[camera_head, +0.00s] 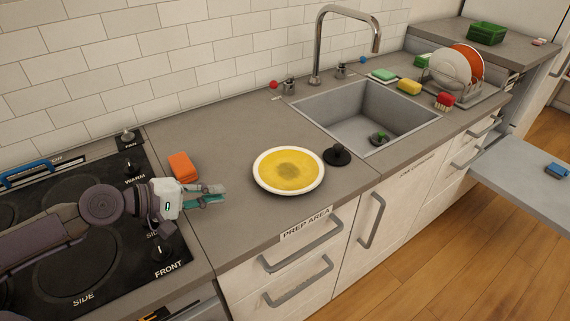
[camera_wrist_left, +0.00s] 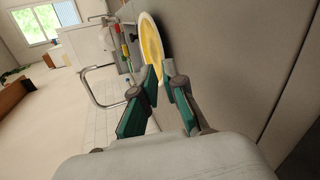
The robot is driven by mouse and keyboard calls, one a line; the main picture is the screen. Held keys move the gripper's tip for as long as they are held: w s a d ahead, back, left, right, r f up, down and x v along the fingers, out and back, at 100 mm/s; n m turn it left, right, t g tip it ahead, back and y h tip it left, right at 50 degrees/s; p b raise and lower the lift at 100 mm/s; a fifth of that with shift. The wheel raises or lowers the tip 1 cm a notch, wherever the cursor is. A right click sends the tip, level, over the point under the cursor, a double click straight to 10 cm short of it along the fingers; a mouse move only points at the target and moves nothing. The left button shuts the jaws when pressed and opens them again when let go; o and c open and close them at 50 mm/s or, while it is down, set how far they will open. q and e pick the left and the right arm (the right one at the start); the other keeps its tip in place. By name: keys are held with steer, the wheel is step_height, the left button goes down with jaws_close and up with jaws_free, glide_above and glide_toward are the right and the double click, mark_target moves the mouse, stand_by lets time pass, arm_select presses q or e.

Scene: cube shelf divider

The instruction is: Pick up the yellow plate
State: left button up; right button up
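The yellow plate (camera_head: 289,170) lies flat on the grey counter in the prep area. It has a white rim and a yellow inside with a darker patch in the middle. My left gripper (camera_head: 222,194) is to the left of the plate, apart from it, close above the counter's left part. In the left wrist view the plate (camera_wrist_left: 151,45) shows just beyond my fingertips (camera_wrist_left: 162,73). The teal-padded fingers are apart with a gap between them, and nothing is held. My right gripper is not in view.
An orange sponge-like block (camera_head: 183,167) lies just behind my left gripper. A black stopper-like object (camera_head: 337,155) is right of the plate, beside the sink (camera_head: 364,112). The black stove (camera_head: 90,245) is at the left. Counter behind the plate is clear.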

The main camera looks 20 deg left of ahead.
mark_target(267, 187)
arm_select(q)
steer(key=shift+w+d, duration=0.25)
steer(key=shift+d, duration=0.15)
steer(key=shift+w+d+f+b, duration=0.2)
steer(key=shift+w+d+b, duration=0.1)
steer(key=shift+d+b, duration=0.25)
steer(key=shift+w+d+f, duration=0.1)
steer(key=shift+w+d, duration=0.05)
steer(key=shift+w, duration=0.1)
steer(key=shift+w+d+f, duration=0.1)
steer(key=shift+w+f, duration=0.1)
steer(key=shift+w, duration=0.1)
steer(key=shift+p+x, duration=0.3)
steer(key=shift+x, duration=1.45)
steer(key=shift+w+d+f+p, duration=0.3)
steer(key=shift+w+d, duration=0.1)
steer(key=shift+w, duration=0.15)
steer(key=x, duration=0.4)
steer(key=shift+w+a+p, duration=0.25)
steer(key=shift+w+p, duration=0.1)
steer(key=shift+w, duration=0.05)
steer(key=shift+w+d+f, duration=0.1)
steer(key=shift+w+f, duration=0.05)
jaws_close()
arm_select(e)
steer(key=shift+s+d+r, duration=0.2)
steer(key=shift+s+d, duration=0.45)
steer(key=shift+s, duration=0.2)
arm_select(q)
steer(key=shift+r, duration=0.2)
